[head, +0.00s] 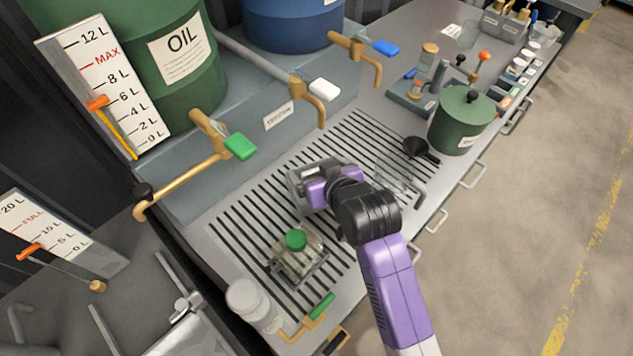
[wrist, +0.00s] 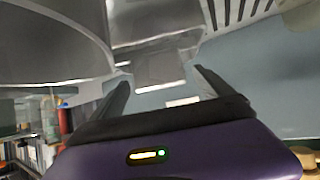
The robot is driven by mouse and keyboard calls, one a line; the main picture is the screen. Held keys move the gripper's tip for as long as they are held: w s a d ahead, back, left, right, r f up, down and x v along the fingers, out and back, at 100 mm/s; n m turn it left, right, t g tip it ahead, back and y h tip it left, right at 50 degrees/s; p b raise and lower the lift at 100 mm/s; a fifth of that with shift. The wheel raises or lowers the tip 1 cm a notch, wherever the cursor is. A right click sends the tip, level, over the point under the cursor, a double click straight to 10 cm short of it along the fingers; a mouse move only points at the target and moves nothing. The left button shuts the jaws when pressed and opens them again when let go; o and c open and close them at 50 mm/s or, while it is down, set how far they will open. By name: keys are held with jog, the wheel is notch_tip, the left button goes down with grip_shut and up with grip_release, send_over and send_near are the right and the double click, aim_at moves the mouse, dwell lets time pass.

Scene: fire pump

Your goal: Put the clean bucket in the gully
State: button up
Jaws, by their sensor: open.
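My gripper (head: 305,184) is over the slatted grate (head: 235,222), below the brass taps, partly hidden by my arm. In the wrist view my gripper (wrist: 162,73) has its two dark fingers apart, with a pale, glassy, box-like shape (wrist: 150,45) beyond and between them. I cannot tell whether the fingers touch it. A clear vessel (head: 398,178) stands on the grate right of my wrist. A clear container with a green cap (head: 296,240) stands on the grate nearer the front. I cannot tell which vessel is the clean bucket, nor which part is the gully.
The green OIL drum (head: 160,85) and blue drum (head: 290,22) stand behind the taps. The green-handled tap (head: 238,147) reaches out over the left side. A lidded green pot (head: 462,120) and black funnel (head: 415,147) are at the right. A white bottle (head: 250,303) stands at front left.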

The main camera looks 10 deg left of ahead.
jog(key=shift+f, duration=0.1)
jog(key=shift+c, duration=0.2)
jog(key=c, duration=1.8)
jog(key=shift+c, duration=0.7)
